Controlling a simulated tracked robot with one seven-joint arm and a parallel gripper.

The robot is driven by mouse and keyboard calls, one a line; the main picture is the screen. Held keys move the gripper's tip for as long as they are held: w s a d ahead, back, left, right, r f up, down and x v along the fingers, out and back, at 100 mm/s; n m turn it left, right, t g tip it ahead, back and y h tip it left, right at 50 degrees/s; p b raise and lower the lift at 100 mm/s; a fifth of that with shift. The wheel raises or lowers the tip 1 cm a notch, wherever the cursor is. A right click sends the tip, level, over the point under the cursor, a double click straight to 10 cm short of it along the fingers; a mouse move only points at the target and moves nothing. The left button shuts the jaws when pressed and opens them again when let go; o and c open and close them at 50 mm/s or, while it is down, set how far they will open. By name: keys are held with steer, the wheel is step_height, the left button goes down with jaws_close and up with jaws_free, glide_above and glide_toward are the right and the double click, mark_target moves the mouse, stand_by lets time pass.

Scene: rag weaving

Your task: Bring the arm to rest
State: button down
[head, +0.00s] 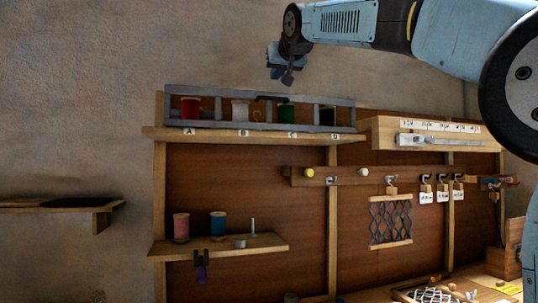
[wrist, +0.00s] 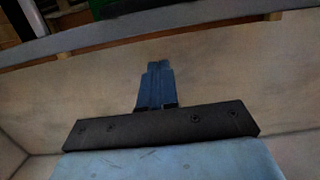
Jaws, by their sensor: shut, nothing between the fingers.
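My gripper (head: 287,77) is at the top middle of the head view, up in front of the wall and above the top shelf with the thread spools. Its fingers point down and are shut with nothing held. In the wrist view the closed blue fingers (wrist: 156,85) stand together at the middle, against a plain pale surface. My arm reaches in from the upper right of the head view.
The top shelf (head: 250,135) has a grey rack (head: 340,102) holding red, white and green spools. A lower shelf (head: 265,243) carries a pink spool (head: 181,227) and a blue spool (head: 218,223). A side shelf (head: 104,217) is at left. Open wall lies left of the gripper.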

steer(key=s+d+f+m+g+h, duration=0.1)
steer(key=s+d+f, duration=0.35)
steer(key=f, duration=0.35)
steer(key=s+d+f+g+h, duration=0.1)
steer(key=s+d+f+g, duration=0.15)
steer(key=d+f, duration=0.4)
steer(key=s+d+f+m+g+h, duration=0.1)
steer(key=s+d+f, duration=0.25)
steer(key=f, duration=0.55)
steer(key=s+d+f+g, duration=0.2)
steer(key=s+f, duration=0.8)
steer(key=f, duration=0.5)
steer(key=s+d+f+m+g+h, duration=0.1)
steer(key=s+d+f+g, duration=0.2)
steer(key=s+f, duration=0.8)
step_height(320, 180, down, 4)
steer(key=shift+s+d+r, duration=0.1)
steer(key=shift+s+d, duration=0.1)
steer(key=shift+d, duration=0.35)
steer(key=shift+g, duration=0.25)
